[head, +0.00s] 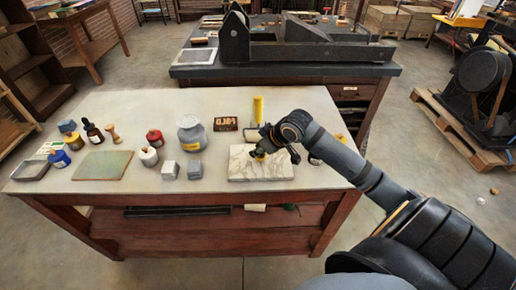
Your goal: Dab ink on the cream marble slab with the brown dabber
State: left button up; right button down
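The cream marble slab (240,174), veined in grey, lies flat at the right front of the pale-topped table. My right gripper (260,152) is low over the slab's upper middle, pointing down. A small yellowish thing or patch shows at its fingertips; I cannot tell whether it is held or on the slab. The finger spacing is too small and dark to read. A brown wooden dabber-shaped piece (113,133) stands at the left of the table, far from my gripper; I cannot tell whether it is the dabber of the task. My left gripper is out of view.
A yellow-handled roller (258,108) lies behind the slab, beside a dark lettered block (225,124).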

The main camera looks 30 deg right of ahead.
jog(key=shift+f, duration=0.35)
jog(key=shift+s+f, duration=0.1)
dwell(2.0)
notch_tip(320, 180, up, 7)
jog(key=p, duration=0.8)
jog(key=shift+r+p, duration=0.2)
jog(key=shift+p, duration=0.15)
jog(key=shift+f, duration=0.15)
